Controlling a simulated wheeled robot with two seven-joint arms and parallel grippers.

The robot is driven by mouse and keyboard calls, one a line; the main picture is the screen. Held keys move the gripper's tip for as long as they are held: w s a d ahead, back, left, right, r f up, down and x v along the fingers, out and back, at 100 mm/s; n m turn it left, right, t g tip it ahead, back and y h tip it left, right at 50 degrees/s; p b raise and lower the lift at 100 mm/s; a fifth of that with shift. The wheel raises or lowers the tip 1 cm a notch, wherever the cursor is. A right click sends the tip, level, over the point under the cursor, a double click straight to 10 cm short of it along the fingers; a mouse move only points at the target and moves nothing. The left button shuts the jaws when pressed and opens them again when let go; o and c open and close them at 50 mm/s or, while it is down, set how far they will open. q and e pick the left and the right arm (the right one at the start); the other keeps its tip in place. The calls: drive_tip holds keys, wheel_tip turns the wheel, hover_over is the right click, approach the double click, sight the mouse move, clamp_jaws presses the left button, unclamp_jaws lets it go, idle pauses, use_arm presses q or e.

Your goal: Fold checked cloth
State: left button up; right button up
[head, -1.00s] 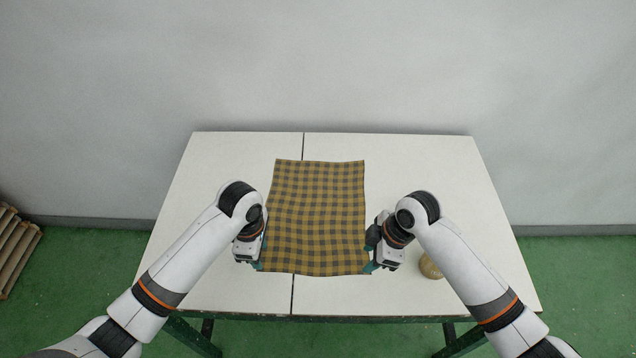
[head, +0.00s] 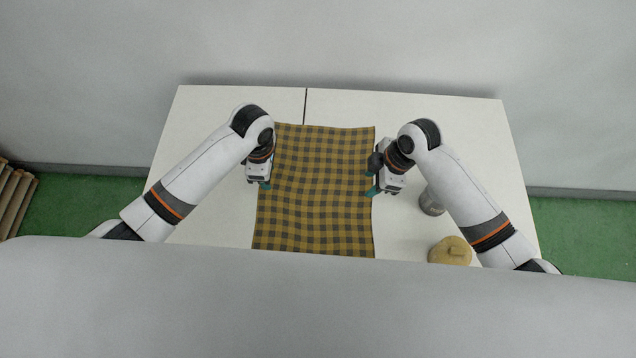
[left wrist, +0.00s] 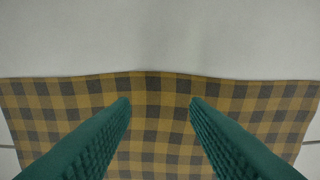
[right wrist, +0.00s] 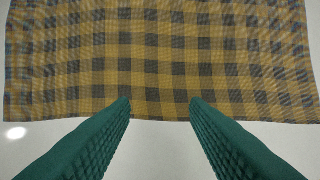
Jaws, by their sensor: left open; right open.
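The checked cloth (head: 315,190), mustard and dark grey, lies spread and unfolded on the white table, with slight ripples. My left gripper (head: 265,184) is open with green fingers at the cloth's left side, about midway along it. My right gripper (head: 373,190) is open at the cloth's right side at a similar height. In the left wrist view, the open fingers extend over the cloth (left wrist: 160,125), their tips short of its edge. In the right wrist view, the fingertips are near an edge of the cloth (right wrist: 160,60). Neither gripper holds cloth; contact is unclear.
On the white table (head: 205,215), a tan round lidded pot (head: 450,251) stands at the near right. A grey cylindrical object (head: 432,203) is partly hidden behind my right arm. The table is bare left of the cloth. A grey wall stands behind.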

use_arm(q)
drive_tip(key=shift+f, duration=1.3)
use_arm(e)
drive_tip(key=shift+f, duration=1.25)
use_arm(q)
drive_tip(key=shift+f, duration=0.2)
use_arm(e)
drive_tip(key=shift+f, duration=0.2)
use_arm(q)
drive_tip(key=shift+r, duration=0.1)
drive_tip(key=shift+c, duration=0.6)
use_arm(e)
drive_tip(key=shift+c, duration=0.6)
use_arm(q)
clamp_jaws()
use_arm(e)
clamp_jaws()
use_arm(q)
drive_tip(key=shift+r, duration=0.1)
use_arm(e)
drive_tip(key=shift+r, duration=0.15)
